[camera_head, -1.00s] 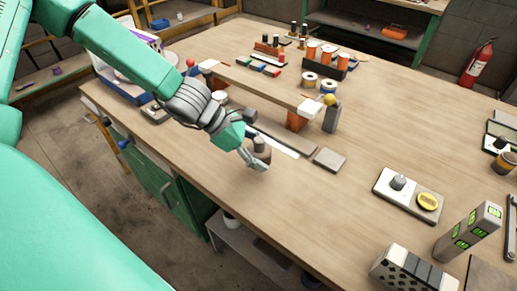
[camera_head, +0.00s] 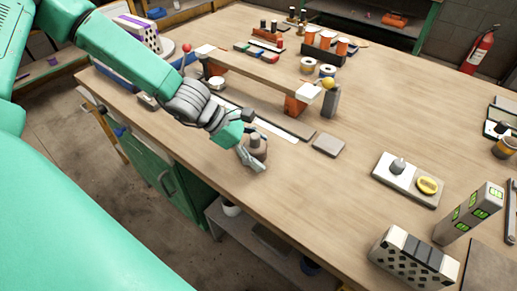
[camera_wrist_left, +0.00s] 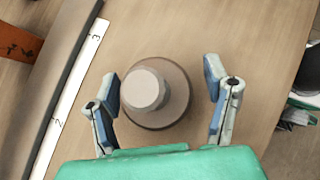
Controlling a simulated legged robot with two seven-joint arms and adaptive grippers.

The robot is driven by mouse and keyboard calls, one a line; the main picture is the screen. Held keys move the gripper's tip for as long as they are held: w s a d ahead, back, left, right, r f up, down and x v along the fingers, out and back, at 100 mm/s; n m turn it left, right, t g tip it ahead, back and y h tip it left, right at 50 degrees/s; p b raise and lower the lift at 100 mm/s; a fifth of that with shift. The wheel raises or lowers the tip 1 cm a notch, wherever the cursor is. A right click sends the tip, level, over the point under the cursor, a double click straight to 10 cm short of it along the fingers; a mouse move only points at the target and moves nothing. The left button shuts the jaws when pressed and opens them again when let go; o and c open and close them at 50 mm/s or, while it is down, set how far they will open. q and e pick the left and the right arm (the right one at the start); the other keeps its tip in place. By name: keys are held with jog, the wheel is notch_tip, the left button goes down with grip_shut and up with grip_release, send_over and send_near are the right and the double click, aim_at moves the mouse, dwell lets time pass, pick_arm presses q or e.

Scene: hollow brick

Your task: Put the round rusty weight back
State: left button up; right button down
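The round rusty weight (camera_head: 258,147) is a brown disc with a knob on top, standing upright on the workbench (camera_head: 330,190) near its front edge. In the left wrist view the weight (camera_wrist_left: 176,108) shows from above, with its pale knob toward the left finger. My left gripper (camera_wrist_left: 162,84) is open, with one finger on each side of the weight. The left finger is close to the knob; I cannot tell if it touches. The right finger stands apart from the disc. In the head view the left gripper (camera_head: 248,140) is at the weight. My right gripper is not in view.
A plank (camera_head: 255,72) rests on supports, with an orange brick (camera_head: 295,104) under its right end. A grey flat block (camera_head: 328,145) lies right of the weight. A white plate (camera_head: 408,180), a perforated block (camera_head: 412,258) and a grey post (camera_head: 470,213) stand further right.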

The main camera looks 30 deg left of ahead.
pick_arm(q)
jog(key=p+v, duration=0.5)
jog(key=v, duration=0.7)
jog(key=shift+a, duration=0.2)
jog(key=shift+w, duration=0.1)
